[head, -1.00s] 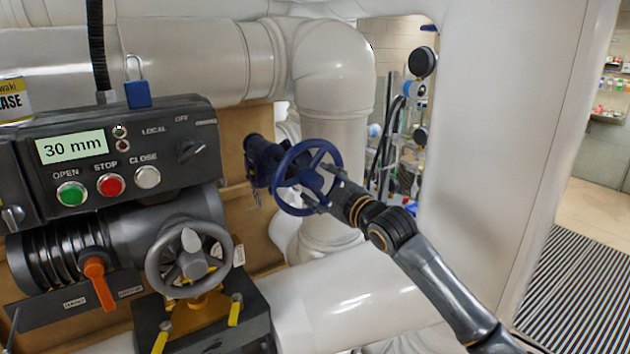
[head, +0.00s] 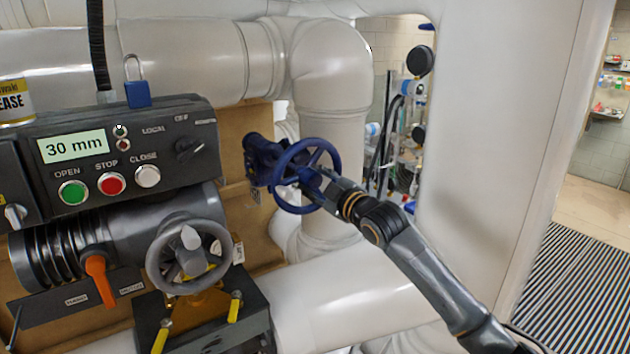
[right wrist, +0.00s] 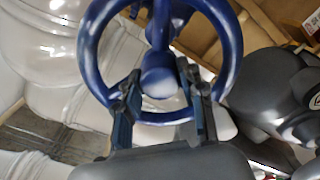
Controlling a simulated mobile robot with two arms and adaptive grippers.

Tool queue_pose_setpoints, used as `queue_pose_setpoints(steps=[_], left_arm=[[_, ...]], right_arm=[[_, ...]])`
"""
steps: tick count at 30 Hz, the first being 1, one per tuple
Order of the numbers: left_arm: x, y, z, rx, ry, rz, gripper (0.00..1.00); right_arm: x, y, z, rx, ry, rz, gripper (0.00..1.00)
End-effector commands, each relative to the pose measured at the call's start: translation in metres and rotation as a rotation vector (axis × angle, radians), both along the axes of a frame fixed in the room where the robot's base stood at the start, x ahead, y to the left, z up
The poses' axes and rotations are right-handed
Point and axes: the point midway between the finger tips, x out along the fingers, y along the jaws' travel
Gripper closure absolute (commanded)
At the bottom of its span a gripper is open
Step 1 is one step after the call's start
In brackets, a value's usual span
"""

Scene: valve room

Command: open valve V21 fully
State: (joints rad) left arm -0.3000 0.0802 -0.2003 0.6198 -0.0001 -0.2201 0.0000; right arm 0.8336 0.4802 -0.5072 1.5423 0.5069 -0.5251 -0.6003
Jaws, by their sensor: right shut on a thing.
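A blue handwheel (head: 338,163) stands on a blue valve body (head: 256,150) in front of the white vertical pipe. No V21 tag is readable. My right gripper (head: 312,186) is at the right-hand side of this wheel, with its fingers reaching in past the rim. In the right wrist view, the wheel's rim (right wrist: 90,50) fills the upper middle. The two dark fingers (right wrist: 160,88) stand on either side of the hub and are shut on the wheel; their exact contact is hard to see. My left gripper is not in view.
A grey control box (head: 100,150) reads 30 mm, with green, red and white buttons. Below it are a grey handwheel (head: 153,262) and an orange lever (head: 100,280). White pipes (head: 330,60) stand close around the blue wheel. A white wall (head: 490,120) stands at right.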

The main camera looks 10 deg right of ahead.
Motion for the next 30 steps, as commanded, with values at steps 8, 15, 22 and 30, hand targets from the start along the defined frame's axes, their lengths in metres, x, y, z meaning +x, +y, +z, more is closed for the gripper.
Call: queue_pose_setpoints(steps=[8,15,22,30], left_arm=[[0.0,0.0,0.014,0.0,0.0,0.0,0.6],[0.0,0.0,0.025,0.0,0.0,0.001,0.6],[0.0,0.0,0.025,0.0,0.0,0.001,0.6],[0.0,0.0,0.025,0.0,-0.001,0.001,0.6]], right_arm=[[0.0,-0.002,0.012,-0.28,-0.113,-0.003,0.96],[0.0,-0.001,0.01,-0.649,-0.253,-0.004,0.96],[0.001,-0.002,0.011,-1.013,-0.385,-0.009,0.96],[0.001,-0.001,0.01,-1.364,-0.511,-0.011,0.96]])
